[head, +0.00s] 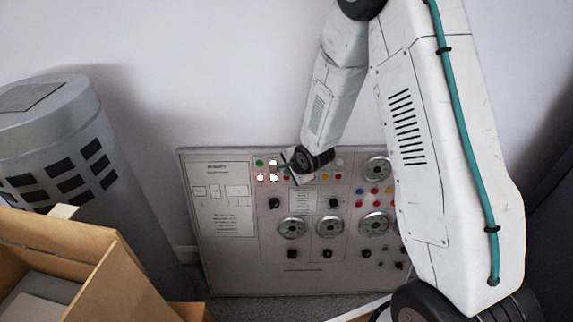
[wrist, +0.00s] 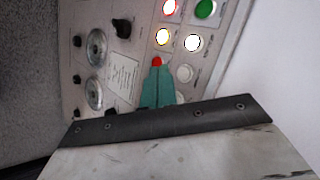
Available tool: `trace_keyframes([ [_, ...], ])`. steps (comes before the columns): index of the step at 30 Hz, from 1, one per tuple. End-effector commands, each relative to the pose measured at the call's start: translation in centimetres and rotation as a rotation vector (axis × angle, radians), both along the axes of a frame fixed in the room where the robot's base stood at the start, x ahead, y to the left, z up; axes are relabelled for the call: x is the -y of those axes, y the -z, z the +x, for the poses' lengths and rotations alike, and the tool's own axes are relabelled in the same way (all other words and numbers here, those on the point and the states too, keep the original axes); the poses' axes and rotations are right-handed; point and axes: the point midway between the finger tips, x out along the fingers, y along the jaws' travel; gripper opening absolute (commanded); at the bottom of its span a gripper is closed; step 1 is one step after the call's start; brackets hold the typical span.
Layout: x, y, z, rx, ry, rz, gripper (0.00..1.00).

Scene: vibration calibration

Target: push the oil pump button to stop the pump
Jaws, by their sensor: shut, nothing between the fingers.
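A light grey control panel (head: 240,270) leans at the wall, with lamps, buttons, knobs and dials. My gripper (head: 281,168) is at its upper left part. In the wrist view my gripper's teal fingers (wrist: 157,78) are shut and empty. Their tips point at a red button (wrist: 157,62) and appear very close to it; I cannot tell whether they touch. Labels are too small to read, so I cannot tell which is the oil pump button.
Dials (head: 330,227) and black knobs (head: 334,203) fill the lower panel. A grey cylinder (head: 60,130) with dark slots stands on the left, with an open cardboard box (head: 120,285) in front of it. A plain wall (head: 200,60) is behind.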

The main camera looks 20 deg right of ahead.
Motion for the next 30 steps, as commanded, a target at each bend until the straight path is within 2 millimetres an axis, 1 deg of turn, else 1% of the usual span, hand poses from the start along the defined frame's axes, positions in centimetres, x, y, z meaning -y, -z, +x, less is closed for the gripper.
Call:
trace_keyframes([
  [4,-0.5,-0.3,-1.4,0.0,-0.001,0.0,0.0],
  [9,-0.7,-0.5,-2.1,0.0,-0.001,0.0,0.0],
  [30,-0.7,-0.4,-2.2,0.001,-0.018,-0.015,0.0],
])
